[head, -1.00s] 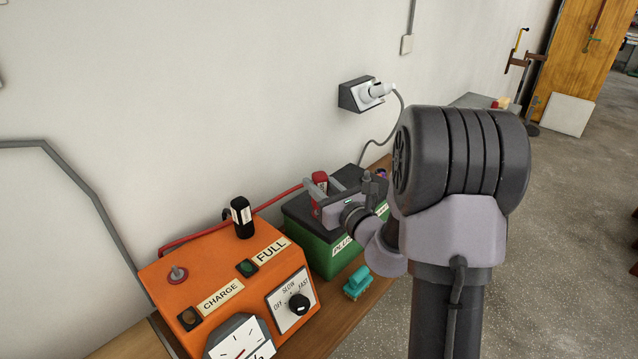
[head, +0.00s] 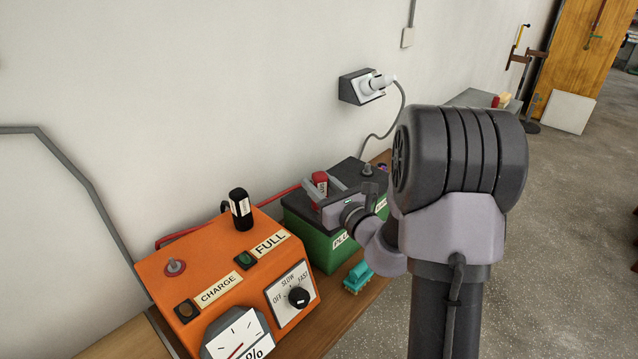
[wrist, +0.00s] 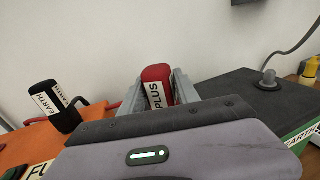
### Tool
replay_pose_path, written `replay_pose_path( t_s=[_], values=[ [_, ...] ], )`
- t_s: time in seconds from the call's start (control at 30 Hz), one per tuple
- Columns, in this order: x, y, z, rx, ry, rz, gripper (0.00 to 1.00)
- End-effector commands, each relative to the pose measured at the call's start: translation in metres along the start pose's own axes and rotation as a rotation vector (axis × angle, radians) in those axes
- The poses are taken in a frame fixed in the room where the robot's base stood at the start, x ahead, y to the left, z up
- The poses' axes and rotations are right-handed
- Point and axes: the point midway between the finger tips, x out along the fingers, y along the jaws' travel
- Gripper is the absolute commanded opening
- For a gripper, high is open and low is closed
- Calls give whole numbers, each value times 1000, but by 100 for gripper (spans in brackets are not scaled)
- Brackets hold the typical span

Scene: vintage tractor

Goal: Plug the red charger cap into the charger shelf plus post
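The red charger cap (head: 320,182), labelled PLUS, stands on the near end of the green battery's black top, its lower part hidden by my gripper. My gripper (head: 321,178) has one finger on either side of the cap, with some gap showing in the head view. In the wrist view the red cap (wrist: 157,86) is between the two grey fingers, and its base is hidden behind the gripper body. The charger shelf is the orange box (head: 215,262). A bare grey post (head: 175,267) stands on a red base at its left.
A black cap (head: 240,208), labelled EARTH in the wrist view, stands on the charger's right. A red cable (head: 190,233) runs behind the charger. The battery (head: 318,243) has a second bare post (head: 367,169). A teal clip (head: 357,277) lies on the wooden bench in front.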

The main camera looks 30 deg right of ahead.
Motion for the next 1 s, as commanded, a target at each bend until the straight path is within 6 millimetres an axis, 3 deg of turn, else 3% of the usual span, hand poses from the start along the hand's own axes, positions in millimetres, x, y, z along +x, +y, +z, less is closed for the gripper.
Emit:
replay_pose_path(
  t_s=[0.07,0.37,0.47,0.57,0.8,1.0],
  values=[
    [0,0,1,0,0,0,56],
    [-1,0,1,0,0,0,56],
    [-11,-1,1,0,0,-2,56],
    [-35,-2,2,2,2,-4,56],
    [-116,-3,2,2,0,-9,56],
    [-136,-1,12,3,7,6,56]
  ],
)
